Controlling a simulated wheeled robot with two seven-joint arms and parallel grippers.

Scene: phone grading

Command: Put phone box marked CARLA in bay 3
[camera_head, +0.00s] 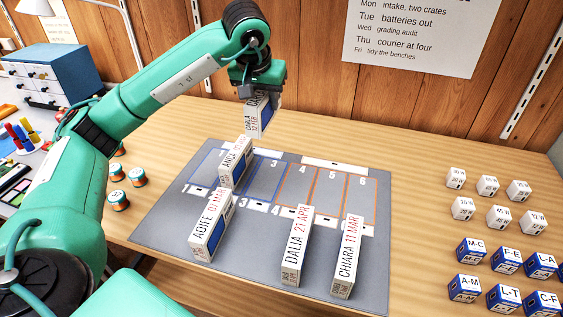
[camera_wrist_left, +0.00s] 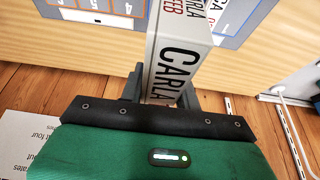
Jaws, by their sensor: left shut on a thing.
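My left gripper (camera_head: 260,86) is shut on the white phone box marked CARLA (camera_head: 257,118) and holds it above the far edge of the grey mat (camera_head: 160,222). In the left wrist view the CARLA box (camera_wrist_left: 178,55) sits between the fingers, its name readable. Bay 3 (camera_head: 265,182), outlined in blue on the mat, looks empty. The box marked ANCA (camera_head: 235,165) stands just left of it, around bay 2. My right gripper is not in view.
Boxes marked AOIFE (camera_head: 210,228), DALIA (camera_head: 296,248) and CHIARA (camera_head: 347,258) stand on the near part of the mat. Orange-outlined bays 4, 5 and 6 (camera_head: 361,195) look empty. Several white and blue cubes sit at right; small jars (camera_head: 137,177) stand at left.

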